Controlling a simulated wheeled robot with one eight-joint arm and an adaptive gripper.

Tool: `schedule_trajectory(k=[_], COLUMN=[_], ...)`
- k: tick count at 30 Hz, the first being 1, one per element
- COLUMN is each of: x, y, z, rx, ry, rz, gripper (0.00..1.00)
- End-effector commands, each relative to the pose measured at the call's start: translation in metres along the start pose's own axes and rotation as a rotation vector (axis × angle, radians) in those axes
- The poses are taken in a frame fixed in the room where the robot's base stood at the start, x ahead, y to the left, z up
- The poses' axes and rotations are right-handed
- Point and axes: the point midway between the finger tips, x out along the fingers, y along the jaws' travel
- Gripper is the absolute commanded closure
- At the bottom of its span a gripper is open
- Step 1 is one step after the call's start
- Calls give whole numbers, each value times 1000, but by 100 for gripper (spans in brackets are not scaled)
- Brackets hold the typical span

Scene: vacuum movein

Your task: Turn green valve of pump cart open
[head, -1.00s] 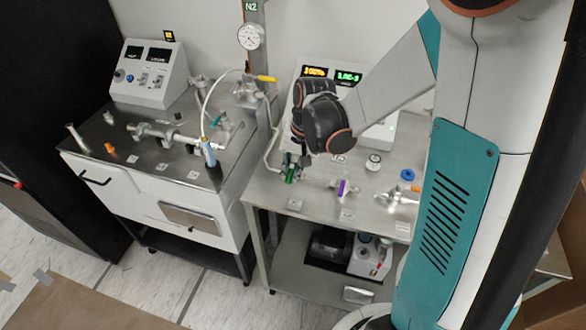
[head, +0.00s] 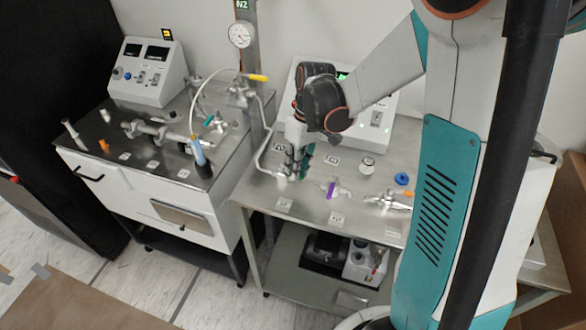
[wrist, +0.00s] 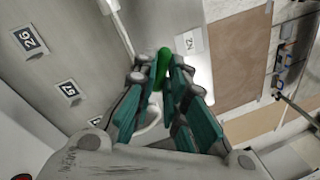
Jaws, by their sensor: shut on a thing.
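The pump cart (head: 262,193) is the steel-topped cart right of centre in the head view. The valve's green handle (wrist: 163,57) shows in the wrist view between the tips of my teal fingers. My gripper (head: 297,172) points down at the left part of the cart top in the head view; it also shows in the wrist view (wrist: 167,72). It is shut on the green handle. In the head view the fingers largely hide the handle and the valve body, so its exact angle cannot be told.
A purple-handled valve (head: 332,188), a blue knob (head: 402,179) and an orange-handled valve (head: 389,197) stand to the right on the same top. A bent pipe (head: 264,150) rises close left of my gripper. A second cart (head: 143,192) stands at left.

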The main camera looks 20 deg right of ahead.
Motion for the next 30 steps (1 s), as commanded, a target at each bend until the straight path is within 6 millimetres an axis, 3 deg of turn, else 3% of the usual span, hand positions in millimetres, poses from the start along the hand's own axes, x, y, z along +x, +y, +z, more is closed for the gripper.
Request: schedule_trajectory(k=[15, 30], x=[-4, -6], y=[22, 27], z=[-7, -11], rx=[-409, -548], ry=[-81, -109], rz=[2, 1], gripper=[100, 100])
